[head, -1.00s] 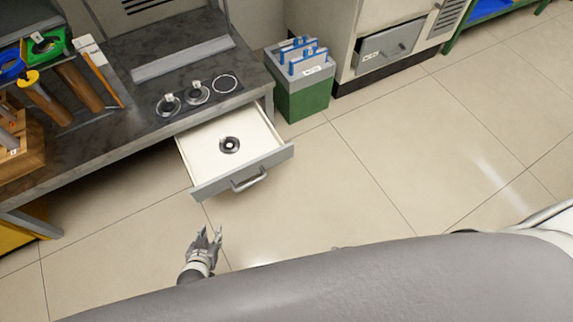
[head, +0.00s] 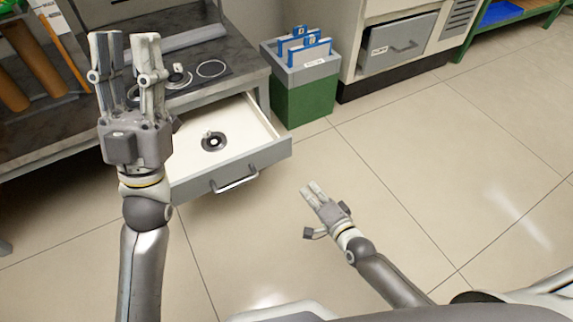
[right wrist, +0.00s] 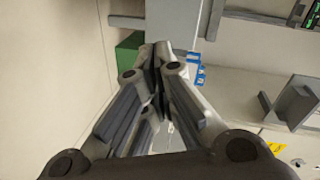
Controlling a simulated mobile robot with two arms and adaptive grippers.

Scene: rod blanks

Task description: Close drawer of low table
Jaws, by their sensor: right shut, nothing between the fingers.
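The drawer (head: 268,158) of the low table (head: 52,146) is pulled out, its grey front and bar handle (head: 236,181) facing me. A small dark-and-metal round part (head: 213,141) lies inside its white tray. My left gripper (head: 126,42) stands raised in the left of the head view, fingers apart and empty. It hides part of the tabletop and the drawer's left side. My right gripper (head: 312,190) is to the right of the drawer front, apart from the handle. In the right wrist view its fingertips (right wrist: 156,55) meet with nothing between them.
A green bin (head: 303,102) with a grey top and blue-handled items stands just right of the drawer. A cabinet with a grey drawer (head: 398,45) is behind it. Circular parts (head: 178,78) sit on the tabletop. The floor (head: 420,170) right of my right gripper is clear.

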